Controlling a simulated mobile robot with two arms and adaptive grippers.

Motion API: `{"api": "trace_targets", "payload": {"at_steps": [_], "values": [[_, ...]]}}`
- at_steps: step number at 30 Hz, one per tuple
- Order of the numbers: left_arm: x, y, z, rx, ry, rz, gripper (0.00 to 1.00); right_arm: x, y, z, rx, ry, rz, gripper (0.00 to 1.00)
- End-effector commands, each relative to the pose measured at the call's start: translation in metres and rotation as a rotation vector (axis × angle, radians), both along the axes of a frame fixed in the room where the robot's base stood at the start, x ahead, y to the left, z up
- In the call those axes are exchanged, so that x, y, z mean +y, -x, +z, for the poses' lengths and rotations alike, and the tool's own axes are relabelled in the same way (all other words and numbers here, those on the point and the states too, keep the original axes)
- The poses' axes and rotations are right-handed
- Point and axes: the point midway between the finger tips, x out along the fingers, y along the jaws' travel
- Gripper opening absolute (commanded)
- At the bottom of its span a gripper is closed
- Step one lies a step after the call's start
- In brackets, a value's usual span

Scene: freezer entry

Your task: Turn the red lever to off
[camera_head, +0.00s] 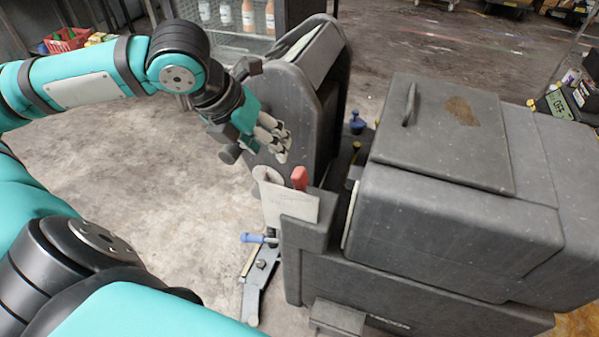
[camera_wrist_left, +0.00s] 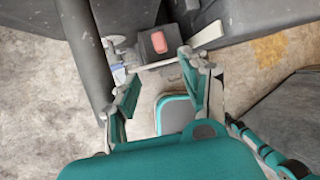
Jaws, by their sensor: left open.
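The red lever (camera_head: 299,177) stands up from the dark grey machine, behind a pale plate on its near end. In the left wrist view the red lever (camera_wrist_left: 160,42) sits on a black block, beyond the fingertips and between their lines. My left gripper (camera_head: 272,138) is open and empty, above and slightly left of the lever, apart from it. Its two teal-padded fingers also show spread in the left wrist view (camera_wrist_left: 161,88). My right gripper is not clearly seen in either view. No off marking is readable near the lever.
The machine's large grey body (camera_head: 455,215) fills the right side. A tall rounded grey part (camera_head: 310,90) rises just behind my left gripper. A blue-handled lever (camera_head: 258,238) sticks out low at the left. The concrete floor (camera_head: 170,190) left of the machine is clear.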

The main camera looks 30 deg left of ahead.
Motion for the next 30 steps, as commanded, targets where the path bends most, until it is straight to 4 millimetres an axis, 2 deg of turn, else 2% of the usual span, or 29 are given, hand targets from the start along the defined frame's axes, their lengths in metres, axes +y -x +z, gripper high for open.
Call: {"api": "trace_targets", "payload": {"at_steps": [2,7,18,24,30], "values": [[-0.004,-0.004,-0.007,0.002,0.010,0.000,0.46,0.000,0.002,0.007,0.002,0.000,0.000,0.00],[-0.009,-0.016,-0.034,0.000,0.010,0.000,0.46,0.000,0.000,0.007,-0.001,0.000,0.000,0.00],[-0.019,-0.050,-0.106,0.001,0.006,0.002,0.46,0.001,-0.010,-0.002,-0.016,-0.002,0.001,0.00],[-0.023,-0.062,-0.129,0.000,0.003,0.002,0.46,0.002,-0.009,-0.004,-0.016,-0.003,0.001,0.00],[-0.023,-0.066,-0.136,0.000,0.001,0.003,0.46,0.003,-0.009,-0.004,-0.014,-0.004,0.001,0.00]]}}
